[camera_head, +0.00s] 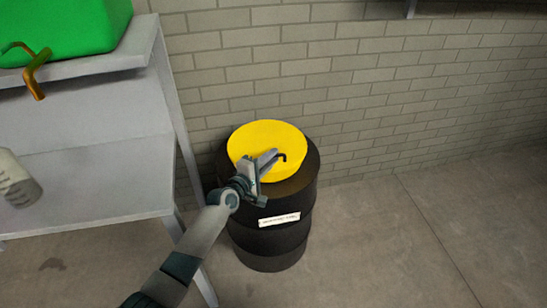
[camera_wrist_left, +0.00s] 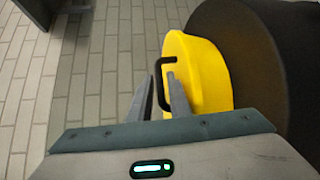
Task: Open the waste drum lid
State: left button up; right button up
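The waste drum (camera_head: 270,240) is black with a white label and stands on the floor against the brick wall. Its round yellow lid (camera_head: 257,136) lies flat on top and appears closed. A small black handle (camera_head: 282,157) sticks up from the lid. My left gripper (camera_head: 274,157) reaches over the lid at the handle. In the left wrist view, my left gripper (camera_wrist_left: 159,78) has its fingers apart, with the black handle (camera_wrist_left: 157,84) showing between the tips. I cannot tell whether they touch it. The yellow lid (camera_wrist_left: 206,75) is just beyond the fingers. My right gripper is not in view.
A grey shelf table (camera_head: 85,195) stands left of the drum, its leg close to my left arm. It holds a green container (camera_head: 65,30) with a brass tap (camera_head: 37,72) and a pale labelled bottle (camera_head: 17,180). The floor (camera_head: 400,250) right of the drum is clear.

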pick_arm(q)
jog(key=shift+w+d+f, duration=0.15)
jog(key=shift+w+d, duration=0.1)
jog(key=shift+w, duration=0.45)
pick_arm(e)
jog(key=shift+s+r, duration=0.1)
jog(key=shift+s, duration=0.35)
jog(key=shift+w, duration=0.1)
pick_arm(q)
grip_shut()
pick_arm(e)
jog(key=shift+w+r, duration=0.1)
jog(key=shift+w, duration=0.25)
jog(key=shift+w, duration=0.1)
